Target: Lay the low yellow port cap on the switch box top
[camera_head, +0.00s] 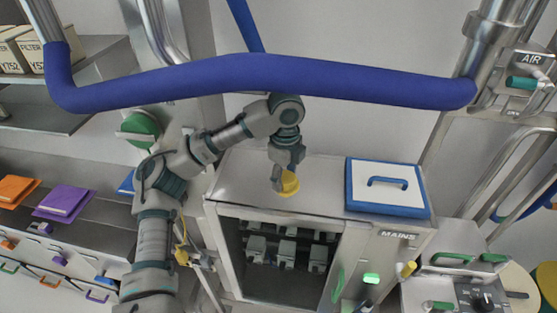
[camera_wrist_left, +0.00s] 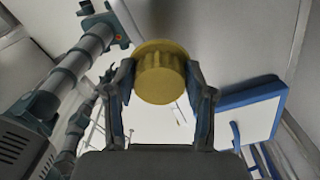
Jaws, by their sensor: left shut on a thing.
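The low yellow port cap (camera_head: 288,185) is at my left gripper (camera_head: 283,178), at the switch box top (camera_head: 240,180), left of its middle. In the left wrist view the round yellow cap (camera_wrist_left: 160,75) sits between the two fingers of my left gripper (camera_wrist_left: 161,92), which is shut on it. The gripper points down in the head view. Whether the cap's underside touches the top is hidden. My right gripper is not in view.
A blue-framed white panel with a handle (camera_head: 386,186) lies on the right of the box top. A blue padded rail (camera_head: 260,74) crosses in front of the view. The box's open front (camera_head: 285,248) shows several grey units. Bare top lies between cap and panel.

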